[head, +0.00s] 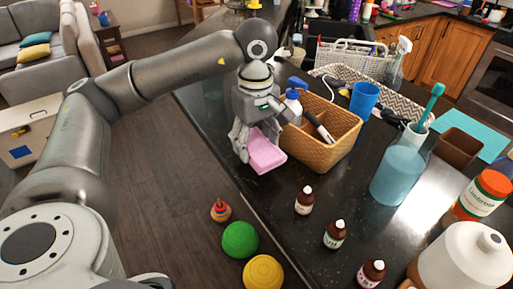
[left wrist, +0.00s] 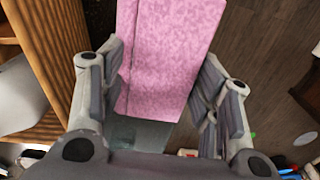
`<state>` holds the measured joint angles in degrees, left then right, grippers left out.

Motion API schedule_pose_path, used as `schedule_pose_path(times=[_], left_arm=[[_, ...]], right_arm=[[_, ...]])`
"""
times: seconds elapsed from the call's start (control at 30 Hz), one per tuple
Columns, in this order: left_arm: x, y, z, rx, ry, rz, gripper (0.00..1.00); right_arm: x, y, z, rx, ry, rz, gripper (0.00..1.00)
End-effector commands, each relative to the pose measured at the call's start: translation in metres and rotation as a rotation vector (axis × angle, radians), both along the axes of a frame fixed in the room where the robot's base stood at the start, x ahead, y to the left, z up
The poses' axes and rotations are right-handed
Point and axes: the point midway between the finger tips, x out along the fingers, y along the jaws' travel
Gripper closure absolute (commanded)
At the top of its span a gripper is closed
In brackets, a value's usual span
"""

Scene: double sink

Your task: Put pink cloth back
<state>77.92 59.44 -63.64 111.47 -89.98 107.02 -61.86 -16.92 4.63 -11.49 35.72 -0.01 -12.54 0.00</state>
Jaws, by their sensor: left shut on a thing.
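The pink cloth (head: 266,153) is a folded pink slab at the counter's left edge, just left of the wicker basket. My left gripper (head: 256,138) is shut on it from above. In the left wrist view the pink cloth (left wrist: 170,60) lies between the two fingers of my left gripper (left wrist: 165,90), with its far end running out of the top of the picture. The wicker basket (head: 321,157) has compartments and holds a bottle and a brush-like item. I cannot tell whether the cloth touches the counter. My right gripper is not in view.
Small brown bottles (head: 304,200) stand along the counter's near edge. A blue cup (head: 363,99), a flask of blue liquid (head: 398,171) and a white jug (head: 465,258) stand to the right. Green (head: 240,239) and yellow (head: 263,272) round things lie on the floor.

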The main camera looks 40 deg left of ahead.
Motion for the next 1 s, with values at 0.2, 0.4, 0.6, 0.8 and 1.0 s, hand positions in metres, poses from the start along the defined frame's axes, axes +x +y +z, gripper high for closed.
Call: schedule_pose_path(times=[0.2, 0.4, 0.6, 0.8, 1.0], left_arm=[[0.007, 0.004, -0.021, 0.001, 0.005, 0.000, 0.65], [0.007, 0.004, -0.040, 0.001, 0.002, 0.000, 0.65], [0.007, 0.003, -0.042, 0.000, 0.000, 0.000, 0.65], [0.008, 0.003, -0.045, -0.001, 0.000, 0.000, 0.40], [0.007, 0.003, -0.044, -0.001, 0.000, 0.000, 0.21]], right_arm=[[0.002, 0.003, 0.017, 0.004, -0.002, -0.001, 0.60], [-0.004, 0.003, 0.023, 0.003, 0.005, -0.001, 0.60], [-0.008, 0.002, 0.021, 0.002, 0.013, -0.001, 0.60], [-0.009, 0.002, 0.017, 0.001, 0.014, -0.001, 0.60], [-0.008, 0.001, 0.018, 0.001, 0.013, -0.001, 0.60]])
